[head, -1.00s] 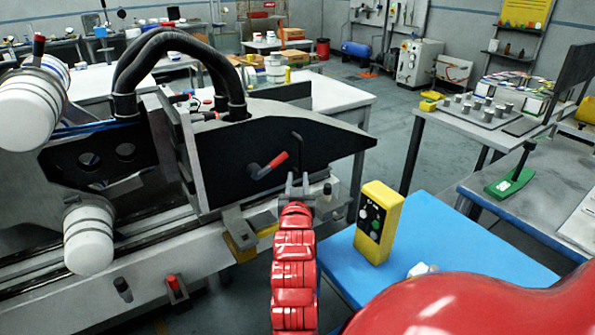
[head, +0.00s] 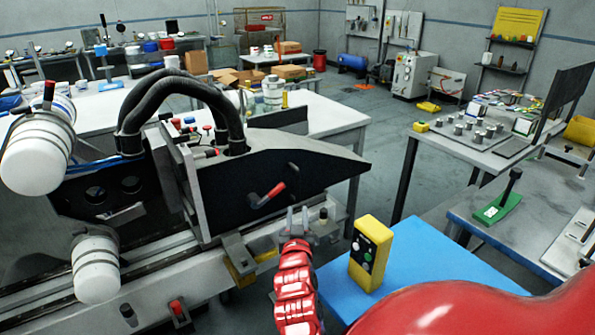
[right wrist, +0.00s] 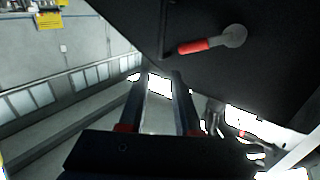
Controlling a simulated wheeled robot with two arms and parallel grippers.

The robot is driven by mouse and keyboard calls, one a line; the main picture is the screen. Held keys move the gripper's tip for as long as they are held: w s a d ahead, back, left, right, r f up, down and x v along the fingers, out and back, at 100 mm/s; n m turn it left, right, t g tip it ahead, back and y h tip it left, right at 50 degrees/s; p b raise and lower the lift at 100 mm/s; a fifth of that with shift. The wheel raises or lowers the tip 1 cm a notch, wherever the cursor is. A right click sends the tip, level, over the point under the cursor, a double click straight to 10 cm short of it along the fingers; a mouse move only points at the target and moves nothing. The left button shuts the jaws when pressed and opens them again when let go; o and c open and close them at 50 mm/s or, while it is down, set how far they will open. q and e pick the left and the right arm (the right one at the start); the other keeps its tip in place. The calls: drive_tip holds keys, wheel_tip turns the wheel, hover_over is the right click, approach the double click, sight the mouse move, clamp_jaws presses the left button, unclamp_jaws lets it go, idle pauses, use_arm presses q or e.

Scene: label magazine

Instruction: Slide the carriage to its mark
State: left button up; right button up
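The carriage (head: 240,185), a black side plate with a grey top and thick black hoses, stands on a long rail (head: 150,250) at the left. A red-handled lever (head: 268,194) sits on its side plate. The lever also shows in the right wrist view (right wrist: 208,43). My right gripper (head: 297,212) is just right of and below the lever, apart from it. In the right wrist view its two fingers (right wrist: 161,78) are parted with nothing between them. I cannot make out the mark. My left gripper is not in view.
A yellow control box (head: 370,252) stands on a blue tabletop (head: 415,265) right of my right gripper. White rollers (head: 97,270) stand at the left of the machine. A grey table (head: 470,145) with small metal cylinders is behind. Open floor lies between the tables.

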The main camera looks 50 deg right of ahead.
sight(297, 180)
drive_tip(key=p+x, duration=0.2)
drive_tip(key=x, duration=1.5)
drive_tip(key=shift+w+d+f+p, duration=0.1)
drive_tip(key=shift+w+p, duration=0.1)
drive_tip(key=shift+p, duration=0.2)
clamp_jaws()
idle(0.7)
